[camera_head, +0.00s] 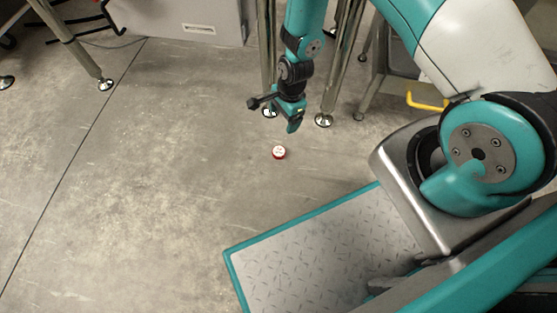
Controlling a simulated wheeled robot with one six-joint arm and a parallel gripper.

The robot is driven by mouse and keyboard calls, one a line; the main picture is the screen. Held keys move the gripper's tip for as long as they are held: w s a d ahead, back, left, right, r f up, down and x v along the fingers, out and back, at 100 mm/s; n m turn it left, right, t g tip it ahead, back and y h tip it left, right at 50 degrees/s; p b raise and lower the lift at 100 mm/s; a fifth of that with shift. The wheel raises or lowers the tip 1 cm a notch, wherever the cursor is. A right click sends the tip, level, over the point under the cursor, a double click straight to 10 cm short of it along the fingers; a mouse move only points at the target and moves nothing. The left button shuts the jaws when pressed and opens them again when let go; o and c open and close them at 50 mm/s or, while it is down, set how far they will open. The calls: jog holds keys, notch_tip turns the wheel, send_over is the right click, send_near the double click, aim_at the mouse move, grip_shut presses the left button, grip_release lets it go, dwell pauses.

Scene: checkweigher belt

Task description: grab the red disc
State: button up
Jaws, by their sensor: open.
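The red disc (279,153) lies on the grey concrete floor, a little left of the picture's middle. It is small, with a red rim and a pale top. My gripper (292,127) hangs from my teal arm above the floor, just above the disc in the picture. It points downward and is open and empty. It does not touch the disc. The exact height of the gripper over the floor is hard to tell.
Steel legs with round feet (324,120) stand on the floor behind my gripper. Another leg (85,60) stands at the upper left. A grey cabinet (170,20) is at the back. A yellow handle (426,103) shows at right. The floor (140,190) left of the disc is clear.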

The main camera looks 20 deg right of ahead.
jog(key=b, duration=0.8)
send_over(279, 151)
notch_tip(279, 151, down, 14)
jog(key=shift+s+d+r, duration=0.1)
notch_tip(279, 151, down, 5)
jog(key=b, duration=0.4)
jog(key=shift+f+b, duration=0.2)
jog(key=shift+b, duration=0.1)
jog(key=shift+r, duration=0.1)
jog(key=c, duration=1)
jog(key=shift+r, duration=0.1)
